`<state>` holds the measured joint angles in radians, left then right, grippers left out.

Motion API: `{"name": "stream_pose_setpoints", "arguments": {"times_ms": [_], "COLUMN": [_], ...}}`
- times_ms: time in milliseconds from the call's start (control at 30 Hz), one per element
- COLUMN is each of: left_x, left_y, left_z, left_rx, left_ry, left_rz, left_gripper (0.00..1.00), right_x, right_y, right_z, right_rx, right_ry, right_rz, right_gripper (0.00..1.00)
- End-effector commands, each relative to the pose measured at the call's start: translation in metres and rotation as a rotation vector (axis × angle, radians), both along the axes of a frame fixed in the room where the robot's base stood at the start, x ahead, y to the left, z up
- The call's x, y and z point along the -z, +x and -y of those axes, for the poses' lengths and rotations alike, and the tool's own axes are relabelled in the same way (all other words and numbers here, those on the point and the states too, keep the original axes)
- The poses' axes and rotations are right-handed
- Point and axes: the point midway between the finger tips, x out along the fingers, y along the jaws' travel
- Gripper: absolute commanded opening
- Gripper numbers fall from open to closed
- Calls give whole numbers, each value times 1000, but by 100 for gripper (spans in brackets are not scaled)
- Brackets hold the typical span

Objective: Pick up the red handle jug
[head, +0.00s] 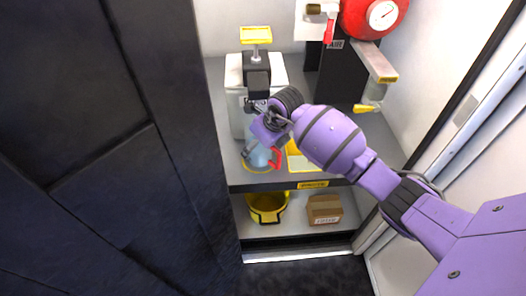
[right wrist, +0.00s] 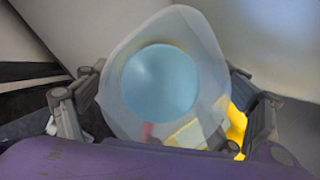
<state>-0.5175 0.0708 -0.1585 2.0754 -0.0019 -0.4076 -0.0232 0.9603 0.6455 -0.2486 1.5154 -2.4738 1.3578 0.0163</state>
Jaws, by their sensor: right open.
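The red handle jug (head: 257,160) stands on the upper shelf, a clear jug with blue liquid in it. Its red handle (head: 276,158) points to the right in the head view. In the right wrist view the jug (right wrist: 160,80) is seen from above, with its wide rim and round blue liquid surface. A small red patch shows low on it. My right gripper (right wrist: 163,112) is open, with one finger on each side of the jug in that view. In the head view my right gripper (head: 258,130) is just above the jug and partly hides it. My left gripper is not in view.
A white container (head: 234,72) with a black and yellow pump top stands behind. A yellow tray (head: 296,160) is right of the jug. A red gauge unit (head: 370,14) hangs above. The lower shelf holds a yellow bucket (head: 266,208) and a cardboard box (head: 324,209). A dark panel (head: 100,150) fills the left.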

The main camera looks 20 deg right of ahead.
Motion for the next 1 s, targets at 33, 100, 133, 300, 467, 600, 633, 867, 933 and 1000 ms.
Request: {"name": "stream_pose_setpoints", "arguments": {"times_ms": [33,100,133,300,467,600,633,867,933,1000], "left_x": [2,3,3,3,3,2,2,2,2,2], "left_y": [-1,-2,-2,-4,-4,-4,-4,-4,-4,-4], "left_z": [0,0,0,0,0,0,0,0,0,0], "left_rx": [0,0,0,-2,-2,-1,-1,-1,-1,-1], "left_ry": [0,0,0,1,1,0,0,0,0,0], "left_rz": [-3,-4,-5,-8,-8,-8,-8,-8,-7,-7], "left_gripper": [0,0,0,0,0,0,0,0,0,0], "right_x": [10,15,17,18,17,17,17,18,18,17], "right_y": [0,2,3,4,4,4,4,4,4,4], "right_z": [-1,-1,-2,-2,-2,-2,-2,-1,-1,-2], "right_rx": [2,1,2,0,0,0,0,1,1,0], "right_ry": [1,0,-1,-1,-1,-1,-1,-2,-2,-1], "right_rz": [-6,-4,-4,-3,-2,-3,-3,-3,-3,-1], "right_gripper": [86,86,86,86,76,58,54,25,25,25]}}
